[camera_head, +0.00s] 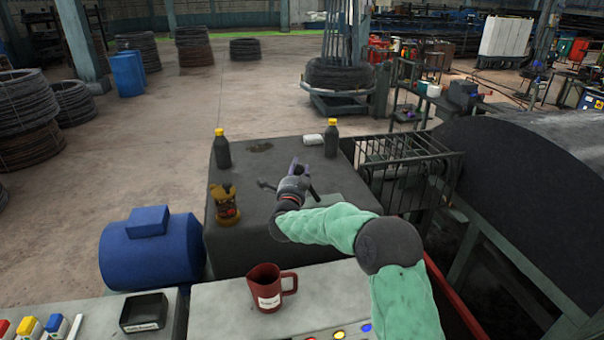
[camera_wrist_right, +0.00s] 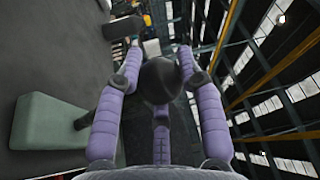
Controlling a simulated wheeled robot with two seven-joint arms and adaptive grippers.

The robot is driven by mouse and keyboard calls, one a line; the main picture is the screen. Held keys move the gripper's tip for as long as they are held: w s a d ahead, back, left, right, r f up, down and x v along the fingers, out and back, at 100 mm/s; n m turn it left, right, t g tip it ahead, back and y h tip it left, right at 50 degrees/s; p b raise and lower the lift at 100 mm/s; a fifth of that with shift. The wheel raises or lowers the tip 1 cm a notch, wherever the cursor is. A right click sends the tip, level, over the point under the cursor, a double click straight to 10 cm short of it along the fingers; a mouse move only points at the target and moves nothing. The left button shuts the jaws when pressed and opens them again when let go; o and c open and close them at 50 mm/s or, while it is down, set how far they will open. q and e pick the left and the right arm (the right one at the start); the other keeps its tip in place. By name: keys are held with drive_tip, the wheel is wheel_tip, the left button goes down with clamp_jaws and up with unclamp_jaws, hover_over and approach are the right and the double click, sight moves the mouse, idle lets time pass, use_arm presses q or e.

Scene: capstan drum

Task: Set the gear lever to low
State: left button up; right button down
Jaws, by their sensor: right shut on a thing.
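My right gripper (camera_head: 296,179) reaches over the dark machine top, with its purple fingers bent. In the right wrist view the fingers (camera_wrist_right: 160,70) are shut around a dark round knob (camera_wrist_right: 160,80), which looks like the gear lever's knob. In the head view the hand and arm mostly hide the lever. A green block (camera_wrist_right: 48,122) with a short dark stub stands beside the fingers; part of it also shows behind my arm in the head view. No gear markings can be read, so the lever's setting cannot be told. My left gripper is out of view.
Two dark bottles with yellow caps (camera_head: 222,148) (camera_head: 331,138) and an amber jug (camera_head: 224,205) stand on the machine top (camera_head: 262,150). A red mug (camera_head: 270,287) stands on the panel in front. A blue motor (camera_head: 150,250) is at left, a metal cage (camera_head: 405,160) at right.

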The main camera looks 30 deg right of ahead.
drive_tip(key=shift+a+f, duration=0.15)
drive_tip(key=shift+f, duration=0.25)
drive_tip(key=c, duration=1)
unclamp_jaws()
drive_tip(key=shift+o, duration=1.2)
drive_tip(key=shift+w+r, duration=0.1)
drive_tip(key=shift+r, duration=0.05)
drive_tip(key=shift+s+a, duration=0.15)
drive_tip(key=shift+s, duration=0.2)
drive_tip(key=v, duration=1.1)
drive_tip(key=shift+s, duration=0.15)
